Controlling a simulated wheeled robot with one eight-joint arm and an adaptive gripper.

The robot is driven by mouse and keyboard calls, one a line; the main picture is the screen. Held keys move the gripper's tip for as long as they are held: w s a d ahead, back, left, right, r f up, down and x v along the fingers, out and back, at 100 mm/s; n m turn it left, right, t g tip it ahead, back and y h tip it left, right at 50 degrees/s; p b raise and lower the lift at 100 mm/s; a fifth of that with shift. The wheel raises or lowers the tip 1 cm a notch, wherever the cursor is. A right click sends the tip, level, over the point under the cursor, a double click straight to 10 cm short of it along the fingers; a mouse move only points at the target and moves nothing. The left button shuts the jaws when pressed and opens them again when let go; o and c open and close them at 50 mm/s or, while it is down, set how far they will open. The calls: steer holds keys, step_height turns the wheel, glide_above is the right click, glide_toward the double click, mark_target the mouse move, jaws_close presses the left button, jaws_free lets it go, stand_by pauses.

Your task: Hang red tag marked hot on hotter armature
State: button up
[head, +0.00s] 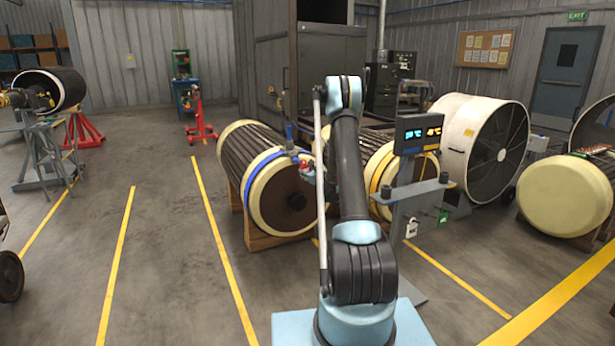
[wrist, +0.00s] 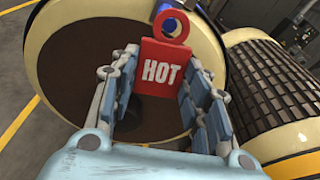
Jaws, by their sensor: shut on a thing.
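My gripper (wrist: 162,85) is shut on the red tag (wrist: 163,75), which reads HOT and has a ring at its top. Through the ring I see something dark blue; whether the ring is around it or in front of it, I cannot tell. In the head view the tag (head: 305,166) is a small red patch by the left armature (head: 279,200), which has a blue band. My arm hides most of the gripper there. The right armature (head: 383,165) has a yellow band and is partly behind my arm. The display (head: 418,133) shows blue digits left and orange digits right, too small to read.
A grey stand (head: 412,195) under the display carries a white tag (head: 411,228) and a green tag (head: 443,215). A large fan (head: 497,140) stands behind at right, and another cream-ended rotor (head: 565,200) at far right.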

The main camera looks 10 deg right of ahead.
steer(key=shift+x, duration=2.25)
stand_by(1.2)
steer(key=shift+a+f, duration=0.1)
steer(key=shift+f, duration=0.15)
steer(key=o, duration=1.1)
steer(key=shift+o, duration=0.2)
steer(key=shift+s, duration=0.15)
steer(key=v, duration=0.8)
steer(key=shift+s, duration=0.35)
stand_by(0.6)
steer(key=shift+r, duration=0.15)
